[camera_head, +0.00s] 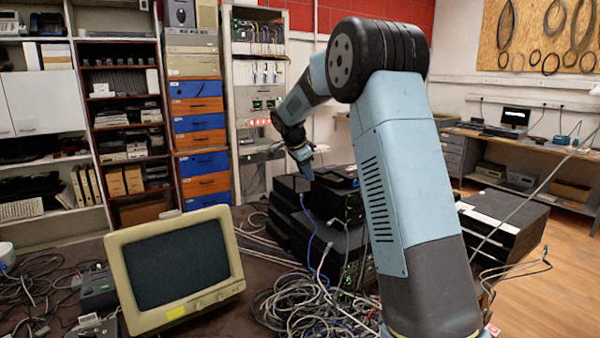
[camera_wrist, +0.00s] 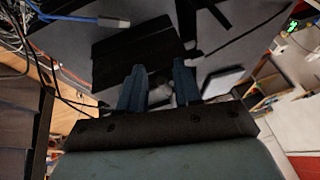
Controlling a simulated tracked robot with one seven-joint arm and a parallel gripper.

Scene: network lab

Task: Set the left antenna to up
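My gripper (camera_head: 304,172) reaches down at the black boxes (camera_head: 285,222) stacked in the middle of the head view. In the wrist view its two blue fingers (camera_wrist: 158,82) stand apart, with a gap between them. A small dark, blurred shape shows in that gap; I cannot tell whether it is touched. A black flat device (camera_wrist: 128,52) lies beyond the fingertips. Dark bars (camera_wrist: 186,28) show near it, one of them reaching toward the right finger. They may be antennas, but I cannot tell which is the left one or its setting.
A cream monitor (camera_head: 128,270) stands at the front left. Tangled cables (camera_head: 300,305) lie before the boxes, and a blue cable (camera_head: 311,240) hangs down their front. More black boxes (camera_head: 503,215) stand at right.

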